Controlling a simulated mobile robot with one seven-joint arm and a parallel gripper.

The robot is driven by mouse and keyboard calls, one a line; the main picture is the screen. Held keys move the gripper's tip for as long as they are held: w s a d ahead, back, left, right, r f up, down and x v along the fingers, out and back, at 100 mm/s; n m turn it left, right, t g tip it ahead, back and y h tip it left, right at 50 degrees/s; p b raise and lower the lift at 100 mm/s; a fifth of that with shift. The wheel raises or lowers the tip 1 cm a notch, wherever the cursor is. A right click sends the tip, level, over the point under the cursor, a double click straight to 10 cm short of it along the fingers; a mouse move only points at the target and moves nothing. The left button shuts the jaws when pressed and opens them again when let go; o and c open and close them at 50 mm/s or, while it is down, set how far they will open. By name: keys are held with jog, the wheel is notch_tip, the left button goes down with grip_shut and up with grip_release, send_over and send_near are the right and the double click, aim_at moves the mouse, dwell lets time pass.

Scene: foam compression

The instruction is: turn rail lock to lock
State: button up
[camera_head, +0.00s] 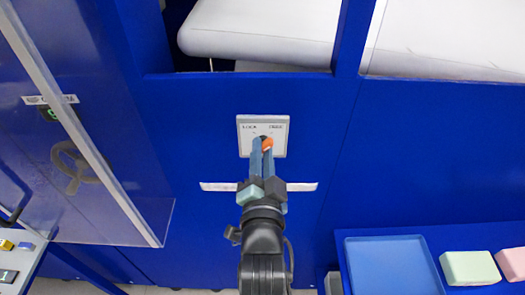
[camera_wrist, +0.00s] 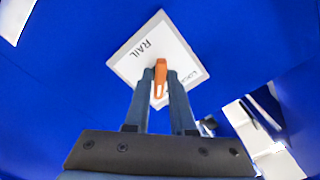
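The rail lock is a white square plate (camera_head: 245,136) on the blue wall of the machine, with an orange lever (camera_head: 267,143) at its centre. In the head view, the plate's label reads LOCK at upper left, and a smaller word at upper right is hard to read. The wrist view shows the plate (camera_wrist: 130,65) turned, with the word RAIL, and the orange lever (camera_wrist: 161,82). My gripper (camera_head: 262,146) has its two blue fingers close together on either side of the lever. The fingertips hide part of the plate.
A clear door panel (camera_head: 75,100) stands at the left. White rollers or covers (camera_head: 262,28) lie behind the opening above. At lower right are a blue tray (camera_head: 390,238) and green (camera_head: 469,268) and pink (camera_head: 511,263) foam blocks.

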grip_shut()
jog(key=shift+n, duration=0.3)
jog(key=shift+d+n+b, duration=0.1)
jog(key=shift+n+b, duration=2)
jog(key=shift+n, duration=6.5)
jog(key=shift+o, duration=2.3)
grip_release()
jog(key=shift+s, duration=0.1)
